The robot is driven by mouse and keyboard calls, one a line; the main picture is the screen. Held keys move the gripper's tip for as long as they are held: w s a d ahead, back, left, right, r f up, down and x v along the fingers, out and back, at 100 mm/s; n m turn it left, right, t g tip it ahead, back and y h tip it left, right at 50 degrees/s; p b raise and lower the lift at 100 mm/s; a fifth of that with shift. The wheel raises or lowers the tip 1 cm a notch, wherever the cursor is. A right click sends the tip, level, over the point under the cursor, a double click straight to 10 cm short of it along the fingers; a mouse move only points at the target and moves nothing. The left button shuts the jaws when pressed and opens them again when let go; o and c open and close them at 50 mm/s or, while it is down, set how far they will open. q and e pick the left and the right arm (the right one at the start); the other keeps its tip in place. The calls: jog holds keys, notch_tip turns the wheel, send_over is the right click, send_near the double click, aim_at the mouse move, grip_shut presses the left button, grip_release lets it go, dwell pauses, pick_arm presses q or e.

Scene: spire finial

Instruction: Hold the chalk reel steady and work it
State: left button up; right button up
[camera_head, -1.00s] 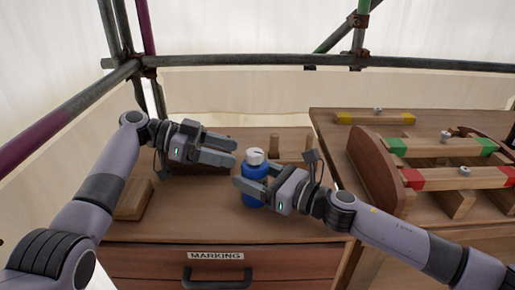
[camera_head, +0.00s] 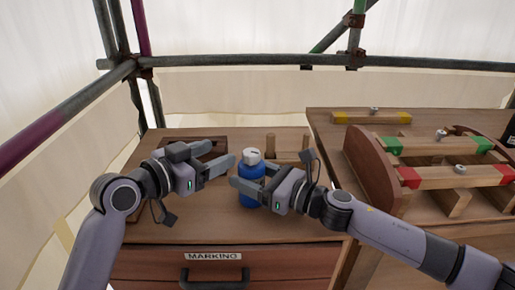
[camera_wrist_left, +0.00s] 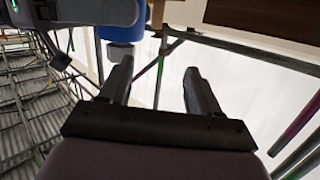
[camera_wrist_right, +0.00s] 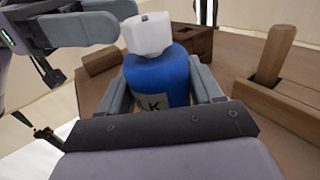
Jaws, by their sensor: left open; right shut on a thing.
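A blue bottle (camera_head: 250,196) with a white cap (camera_head: 252,154) stands upright on the wooden bench. Its label, with a letter K, shows in the right wrist view (camera_wrist_right: 155,85). I cannot pick out a separate chalk reel. My right gripper (camera_head: 253,181) is shut on the bottle's body, a finger on each side. My left gripper (camera_head: 229,162) is open and empty, just left of the cap and near its height, apart from it. In the left wrist view, the open fingers (camera_wrist_left: 155,68) have nothing between them, and the bottle (camera_wrist_left: 120,28) is at the top.
A dark wooden holder (camera_head: 210,146) lies behind my left gripper. A wooden peg (camera_head: 270,146) stands behind the bottle. A drawer marked MARKING (camera_head: 215,256) is in front. A wooden rack with coloured bars (camera_head: 450,178) stands at right. Scaffold tubes (camera_head: 230,60) cross behind.

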pick_arm(q)
jog(key=t+h, duration=0.1)
jog(key=t, duration=0.1)
send_near(257, 149)
jog(key=shift+n, duration=0.4)
jog(key=x, duration=1)
jog(key=shift+w+f, duration=0.2)
jog(key=shift+w, duration=0.15)
jog(key=shift+d+g, duration=0.1)
jog(key=shift+g, duration=0.2)
jog(key=c, duration=1)
jog(key=shift+d+m+g+h, duration=0.1)
jog(key=shift+m+g+h, duration=0.2)
jog(key=shift+m+h, duration=0.15)
